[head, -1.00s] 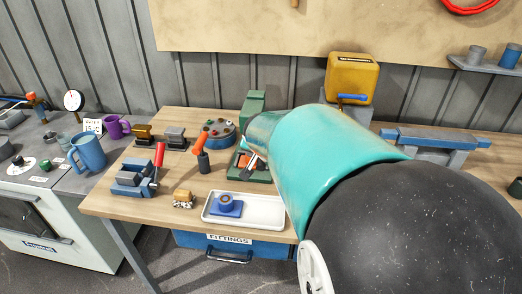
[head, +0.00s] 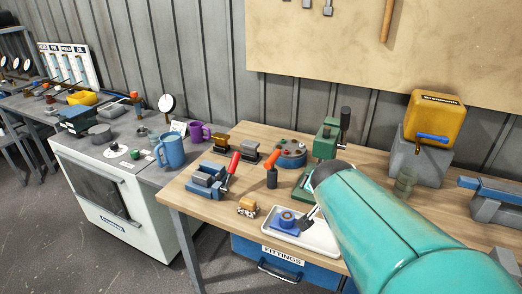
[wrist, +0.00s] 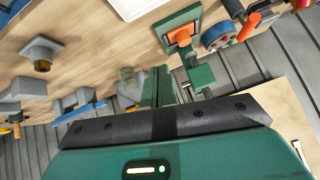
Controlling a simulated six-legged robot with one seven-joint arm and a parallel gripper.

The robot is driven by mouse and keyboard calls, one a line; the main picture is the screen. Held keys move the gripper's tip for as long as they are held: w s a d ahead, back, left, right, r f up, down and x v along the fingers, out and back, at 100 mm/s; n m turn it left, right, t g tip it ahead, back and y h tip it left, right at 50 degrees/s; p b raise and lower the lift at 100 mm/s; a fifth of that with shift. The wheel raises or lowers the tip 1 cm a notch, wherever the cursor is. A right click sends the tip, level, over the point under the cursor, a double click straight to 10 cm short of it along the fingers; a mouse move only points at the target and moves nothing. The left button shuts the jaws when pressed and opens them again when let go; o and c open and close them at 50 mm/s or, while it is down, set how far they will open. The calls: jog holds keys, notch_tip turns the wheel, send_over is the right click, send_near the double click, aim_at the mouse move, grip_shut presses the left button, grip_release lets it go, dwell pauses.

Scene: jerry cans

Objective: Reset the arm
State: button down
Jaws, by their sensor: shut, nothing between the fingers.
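My teal arm reaches in from the lower right of the head view. A blue block with a round fitting (head: 286,221) sits in the tray, left of the fingers.
On the wooden bench stand a blue vise (head: 208,180), an orange-handled tool (head: 271,173), a green press (head: 327,140) and a yellow box (head: 436,116) on a grey block. A stove-like cabinet with a blue mug (head: 171,151) is at left. Open floor lies at lower left.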

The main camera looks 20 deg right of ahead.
jog(key=s+a+n+y, duration=0.3)
jog(key=a+n, duration=0.3)
jog(key=a, duration=0.4)
jog(key=s+a+n+y, duration=0.3)
jog(key=s+a+n, duration=0.1)
jog(key=a, duration=0.7)
jog(key=shift+s+r+n+g, duration=0.2)
jog(key=shift+s+n+g, duration=0.1)
jog(key=shift+n, duration=0.6)
